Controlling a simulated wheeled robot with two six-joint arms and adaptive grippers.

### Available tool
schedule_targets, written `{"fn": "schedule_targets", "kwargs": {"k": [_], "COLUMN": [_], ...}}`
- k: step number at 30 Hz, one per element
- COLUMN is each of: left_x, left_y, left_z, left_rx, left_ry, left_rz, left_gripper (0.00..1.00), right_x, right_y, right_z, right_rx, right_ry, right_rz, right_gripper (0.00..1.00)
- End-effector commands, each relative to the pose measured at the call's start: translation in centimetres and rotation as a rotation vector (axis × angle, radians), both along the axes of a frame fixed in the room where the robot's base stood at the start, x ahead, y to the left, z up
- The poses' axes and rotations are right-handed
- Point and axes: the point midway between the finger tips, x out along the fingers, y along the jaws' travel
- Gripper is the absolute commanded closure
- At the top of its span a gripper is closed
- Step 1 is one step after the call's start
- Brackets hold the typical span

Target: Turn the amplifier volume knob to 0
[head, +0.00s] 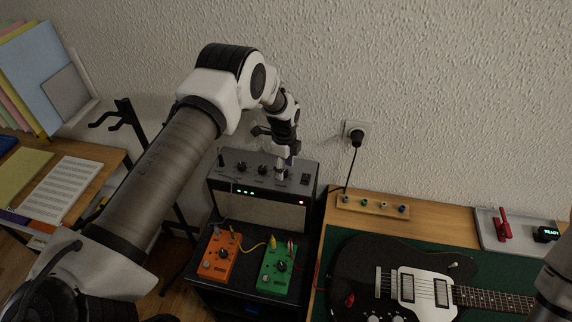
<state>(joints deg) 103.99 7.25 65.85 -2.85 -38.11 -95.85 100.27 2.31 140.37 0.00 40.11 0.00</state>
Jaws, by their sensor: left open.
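The amplifier (226,197) is a dark box against the wall, with a control panel on top. Dark knobs stand in a row on the panel, one at the left (241,167) and one near the middle (262,170). My left gripper (281,174) points down over the right part of this row, with its fingertips at or just above the panel. It is open. It hides what lies beneath, so I cannot tell whether it touches a knob. The knob labels are too small to read. My right gripper is out of view.
An orange pedal (217,260) and a green pedal (277,270) sit in front of the amplifier with cables. A dark guitar (365,265) lies on a green mat at right. A plug (356,138) with a hanging cord is in the wall. A black stand (125,115) is at left.

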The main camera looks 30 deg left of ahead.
Motion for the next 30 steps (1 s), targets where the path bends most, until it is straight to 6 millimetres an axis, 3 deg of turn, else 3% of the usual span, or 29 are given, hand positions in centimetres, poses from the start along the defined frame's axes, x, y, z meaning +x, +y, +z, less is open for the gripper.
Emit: {"fn": "schedule_targets", "kwargs": {"k": [4, 10, 11, 15, 30], "left_x": [0.0, 0.0, 0.0, 0.0, -0.1], "left_y": [0.0, 0.0, 0.0, 0.0, 0.0], "left_z": [-1.2, -1.4, -1.4, -1.4, -1.7], "left_rx": [0.000, 0.000, 0.000, 0.000, 0.000], "left_ry": [0.000, -0.001, -0.001, -0.001, 0.000], "left_rz": [0.001, 0.001, 0.001, 0.002, 0.063], "left_gripper": [0.44, 0.44, 0.52, 1.00, 1.00], "right_x": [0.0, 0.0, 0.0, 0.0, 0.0], "right_y": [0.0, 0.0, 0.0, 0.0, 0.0], "right_z": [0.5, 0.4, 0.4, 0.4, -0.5], "right_rx": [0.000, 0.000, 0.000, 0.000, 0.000], "right_ry": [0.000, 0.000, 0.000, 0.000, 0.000], "right_rz": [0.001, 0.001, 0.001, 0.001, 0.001], "right_gripper": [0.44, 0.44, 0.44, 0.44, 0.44]}}
